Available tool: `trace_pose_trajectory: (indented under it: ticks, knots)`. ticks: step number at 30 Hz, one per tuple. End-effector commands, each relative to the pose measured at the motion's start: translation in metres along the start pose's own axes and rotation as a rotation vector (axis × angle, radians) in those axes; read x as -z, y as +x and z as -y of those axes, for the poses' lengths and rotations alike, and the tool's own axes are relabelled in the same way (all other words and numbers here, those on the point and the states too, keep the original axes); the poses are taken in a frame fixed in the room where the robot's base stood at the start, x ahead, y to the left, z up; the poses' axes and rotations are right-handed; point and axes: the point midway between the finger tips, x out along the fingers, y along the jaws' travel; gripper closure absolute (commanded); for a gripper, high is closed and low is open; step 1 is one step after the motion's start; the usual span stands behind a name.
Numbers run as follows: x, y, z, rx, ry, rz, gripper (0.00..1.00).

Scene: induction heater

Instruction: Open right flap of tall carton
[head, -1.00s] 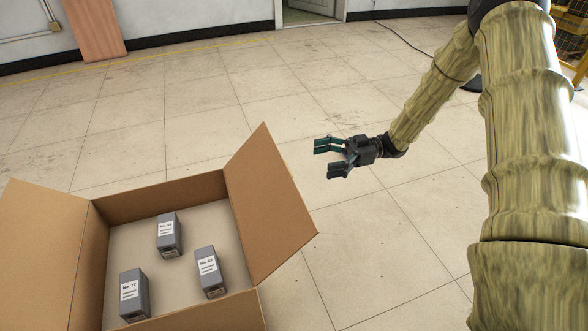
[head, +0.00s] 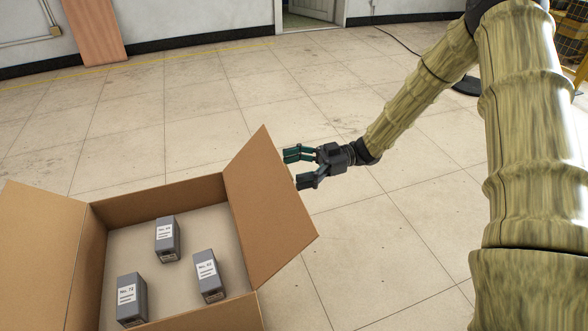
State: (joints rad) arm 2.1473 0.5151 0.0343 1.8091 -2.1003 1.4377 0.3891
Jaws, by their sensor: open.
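The carton (head: 160,191) stands open at the lower left of the head view, its near part cut off by the picture's edge. Its right flap (head: 267,208) stands up and leans outward to the right. Its left flap (head: 38,255) is spread outward to the left. My gripper (head: 292,168) is open and empty. Its fingers point left, and in the picture they lie just right of the right flap's upper edge. I cannot tell whether they touch the flap.
Several grey labelled boxes stand inside the carton, among them one at the back (head: 167,239), one at the right (head: 208,276) and one at the front left (head: 132,299). The tiled floor (head: 380,240) right of the carton is clear. A brown board (head: 94,30) leans on the far wall.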

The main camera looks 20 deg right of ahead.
Motion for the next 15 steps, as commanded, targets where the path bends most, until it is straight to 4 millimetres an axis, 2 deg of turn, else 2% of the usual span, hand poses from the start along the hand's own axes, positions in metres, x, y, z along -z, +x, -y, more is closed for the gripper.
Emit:
trace_pose_trajectory:
  ticks: [11,15]
  knots:
    - [0.0003,0.0042,-0.0001,0.0,0.0,0.0,0.16]
    - [0.0002,0.0042,-0.0001,0.0,0.0,0.0,0.42]
